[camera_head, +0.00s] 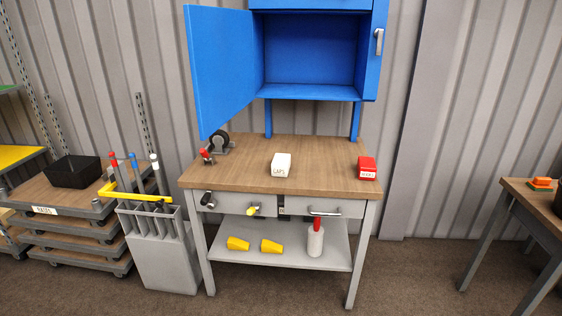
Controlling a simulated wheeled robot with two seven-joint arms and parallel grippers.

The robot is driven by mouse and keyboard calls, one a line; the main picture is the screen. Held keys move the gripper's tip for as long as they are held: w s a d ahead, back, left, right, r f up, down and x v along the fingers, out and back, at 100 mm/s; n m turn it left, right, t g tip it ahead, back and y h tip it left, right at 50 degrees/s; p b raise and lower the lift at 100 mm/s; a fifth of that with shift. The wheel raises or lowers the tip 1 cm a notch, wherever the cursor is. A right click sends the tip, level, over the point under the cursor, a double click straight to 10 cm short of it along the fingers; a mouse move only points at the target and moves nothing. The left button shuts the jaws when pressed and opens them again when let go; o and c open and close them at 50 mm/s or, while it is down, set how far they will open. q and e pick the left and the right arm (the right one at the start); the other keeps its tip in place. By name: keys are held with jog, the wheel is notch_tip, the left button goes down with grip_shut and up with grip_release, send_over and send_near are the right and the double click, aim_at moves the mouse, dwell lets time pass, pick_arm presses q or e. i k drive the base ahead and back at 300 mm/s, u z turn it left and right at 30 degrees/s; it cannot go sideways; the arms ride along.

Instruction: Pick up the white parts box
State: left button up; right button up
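The white parts box (281,164) is small and carries the label "CAPS". It sits upright on the wooden top of the workbench (240,177), near the middle. Nothing hides it and nothing touches it. Neither my left nor my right gripper shows in the head view.
A red box (367,168) stands right of the white box, and a vise-like tool (218,145) left. The blue cabinet (312,92) above has its left door (224,70) swung open. A grey bin (160,245) with tools stands left of the bench. Floor shows at right.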

aim_at(281, 163)
jog(key=u, duration=0.4)
jog(key=i, duration=2.25)
jog(key=z, duration=0.6)
